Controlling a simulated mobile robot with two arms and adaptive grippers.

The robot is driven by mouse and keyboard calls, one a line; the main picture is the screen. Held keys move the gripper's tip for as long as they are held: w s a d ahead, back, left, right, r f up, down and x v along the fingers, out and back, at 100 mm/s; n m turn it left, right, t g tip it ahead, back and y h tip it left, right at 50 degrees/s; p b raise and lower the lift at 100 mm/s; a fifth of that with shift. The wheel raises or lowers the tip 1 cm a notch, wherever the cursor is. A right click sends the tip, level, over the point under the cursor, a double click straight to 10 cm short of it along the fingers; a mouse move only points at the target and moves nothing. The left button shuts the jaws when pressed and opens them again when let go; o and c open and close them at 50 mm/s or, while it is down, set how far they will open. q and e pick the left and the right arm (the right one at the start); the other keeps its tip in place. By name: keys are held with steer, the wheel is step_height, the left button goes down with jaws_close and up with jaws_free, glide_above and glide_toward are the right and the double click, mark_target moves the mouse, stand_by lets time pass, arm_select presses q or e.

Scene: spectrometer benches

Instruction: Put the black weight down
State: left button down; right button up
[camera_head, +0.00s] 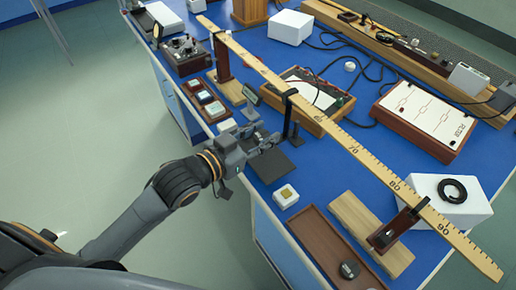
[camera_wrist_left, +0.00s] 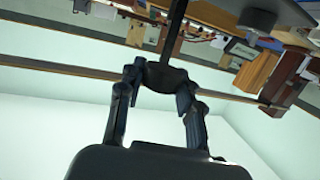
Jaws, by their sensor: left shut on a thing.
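My left gripper (camera_head: 264,140) is over the near left edge of the blue bench, beside a dark upright stand (camera_head: 291,115). In the left wrist view the fingers (camera_wrist_left: 160,85) are closed on a dark, rounded thing, which I take for the black weight (camera_wrist_left: 166,78). Its lower part is hidden by the fingers. In the head view the held weight is too small and dark to make out apart from the gripper. My right gripper is not in view.
A long wooden ruler (camera_head: 345,140) runs across the blue bench (camera_head: 310,171) on supports. A white box (camera_head: 425,190) carries a black ring (camera_head: 452,190). Bare blue surface shows between block and ruler.

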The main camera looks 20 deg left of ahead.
mark_target(258, 137)
arm_select(q)
steer(key=w+f, duration=0.1)
steer(key=a+f, duration=0.1)
steer(key=w+f, duration=0.1)
steer(key=f, duration=0.1)
steer(key=shift+w+a, duration=0.2)
steer(key=shift+w, duration=0.15)
steer(key=shift+w+a+f, duration=0.2)
steer(key=shift+w+f, duration=0.15)
steer(key=shift+f, duration=0.15)
step_height(258, 137, down, 2)
steer(key=shift+f, duration=0.55)
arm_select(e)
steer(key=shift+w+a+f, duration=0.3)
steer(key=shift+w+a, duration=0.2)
arm_select(q)
steer(key=shift+f+b, duration=0.15)
steer(key=shift+b, duration=0.15)
steer(key=c, duration=1.2)
jaws_free()
steer(key=shift+o, duration=0.2)
